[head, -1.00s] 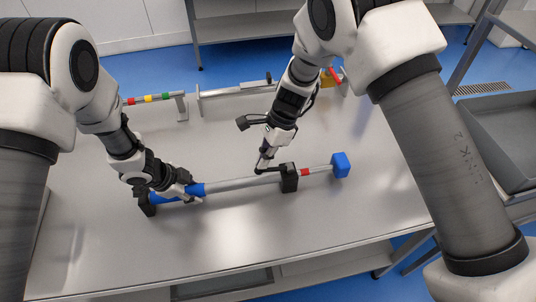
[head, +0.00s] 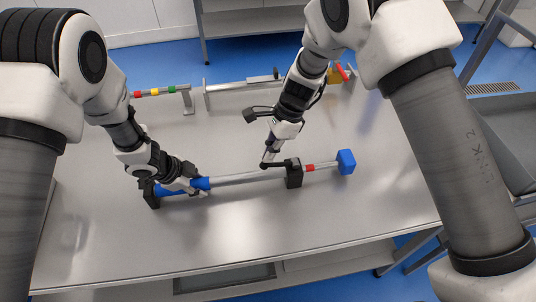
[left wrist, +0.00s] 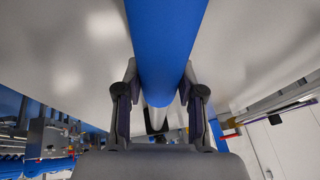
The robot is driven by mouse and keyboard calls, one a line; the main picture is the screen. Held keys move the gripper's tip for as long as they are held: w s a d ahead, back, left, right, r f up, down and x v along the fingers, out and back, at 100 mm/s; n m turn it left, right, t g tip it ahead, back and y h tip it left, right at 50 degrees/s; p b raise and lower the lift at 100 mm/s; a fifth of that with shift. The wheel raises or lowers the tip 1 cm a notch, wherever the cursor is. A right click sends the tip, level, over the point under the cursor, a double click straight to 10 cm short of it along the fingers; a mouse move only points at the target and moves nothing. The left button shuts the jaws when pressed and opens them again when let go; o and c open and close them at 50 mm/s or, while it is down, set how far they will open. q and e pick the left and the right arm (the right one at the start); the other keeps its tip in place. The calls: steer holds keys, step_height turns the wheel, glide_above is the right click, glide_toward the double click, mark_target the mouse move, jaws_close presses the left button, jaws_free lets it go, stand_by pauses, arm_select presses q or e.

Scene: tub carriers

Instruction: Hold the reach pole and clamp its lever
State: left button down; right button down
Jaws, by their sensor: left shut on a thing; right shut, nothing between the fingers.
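The reach pole (head: 248,178) lies across the table, with a blue sleeve at its left end, a grey tube, a red ring and a blue end block (head: 346,161). My left gripper (head: 197,188) is shut on the blue sleeve, which runs between its fingers in the left wrist view (left wrist: 165,45). A black clamp block (head: 294,174) sits around the tube, and its black lever (head: 279,165) points left, roughly along the pole. My right gripper (head: 267,161) is shut and empty, its tips at the lever's free end; I cannot tell whether they touch it.
A black support (head: 151,195) stands at the pole's left end. Behind lie a rail with red, yellow and green marks (head: 155,92), a grey bar (head: 240,86) and a yellow piece (head: 335,76). The front of the table (head: 250,225) is clear. A grey bin stands right.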

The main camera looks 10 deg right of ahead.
arm_select(q)
steer(key=shift+s, duration=0.1)
arm_select(e)
steer(key=v, duration=1.1)
steer(key=shift+d+f, duration=0.1)
steer(key=shift+d, duration=0.05)
arm_select(q)
steer(key=c, duration=0.6)
jaws_free()
steer(key=shift+f, duration=0.1)
steer(key=shift+c, duration=0.2)
steer(key=shift+a, duration=0.1)
steer(key=v, duration=1.2)
